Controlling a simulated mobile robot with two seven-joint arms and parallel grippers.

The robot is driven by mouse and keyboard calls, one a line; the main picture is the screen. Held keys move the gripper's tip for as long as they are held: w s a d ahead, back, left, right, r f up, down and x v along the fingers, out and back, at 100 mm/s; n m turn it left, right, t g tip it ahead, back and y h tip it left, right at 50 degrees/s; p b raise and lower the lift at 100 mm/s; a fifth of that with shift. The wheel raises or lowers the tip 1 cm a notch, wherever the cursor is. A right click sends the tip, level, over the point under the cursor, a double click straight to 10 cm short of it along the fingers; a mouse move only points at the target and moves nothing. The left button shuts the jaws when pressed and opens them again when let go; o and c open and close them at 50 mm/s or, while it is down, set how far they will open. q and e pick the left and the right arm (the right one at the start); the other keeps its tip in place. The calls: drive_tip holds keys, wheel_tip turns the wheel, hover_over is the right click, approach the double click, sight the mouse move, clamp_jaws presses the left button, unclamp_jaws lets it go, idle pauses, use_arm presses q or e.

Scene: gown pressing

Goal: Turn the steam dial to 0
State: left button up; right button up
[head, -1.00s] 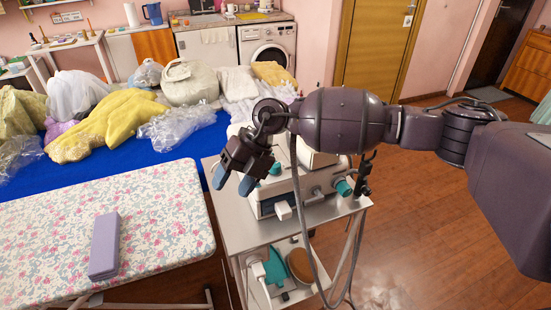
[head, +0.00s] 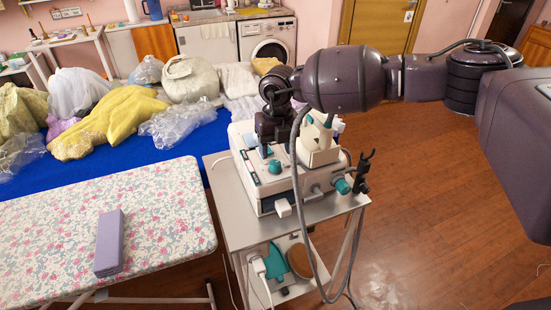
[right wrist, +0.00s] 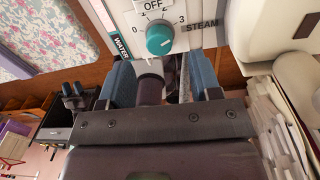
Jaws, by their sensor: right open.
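The steam dial (head: 275,167) is a teal knob on top of the white steam station (head: 262,198). In the right wrist view the dial (right wrist: 160,40) sits under an OFF label, between a 0 on the left and a 3 on the right, with STEAM printed beside it. I cannot tell clearly where its pointer stands. My right gripper (head: 266,150) points down behind the dial in the head view. In the right wrist view the open gripper (right wrist: 161,70) has its blue fingers apart, with the dial just beyond the tips and not gripped. My left gripper is not in view.
The station stands on a metal cart (head: 222,180), with a white iron (head: 319,150) on it and a grey hose beside it. A floral ironing board (head: 150,235) with a lilac block (head: 109,243) is at left. Wooden floor (head: 430,190) is clear at right.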

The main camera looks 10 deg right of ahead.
sight(275, 163)
drive_tip(key=shift+a+f, duration=0.1)
drive_tip(key=shift+f, duration=2.1)
drive_tip(key=c, duration=0.9)
drive_tip(key=shift+c, duration=0.2)
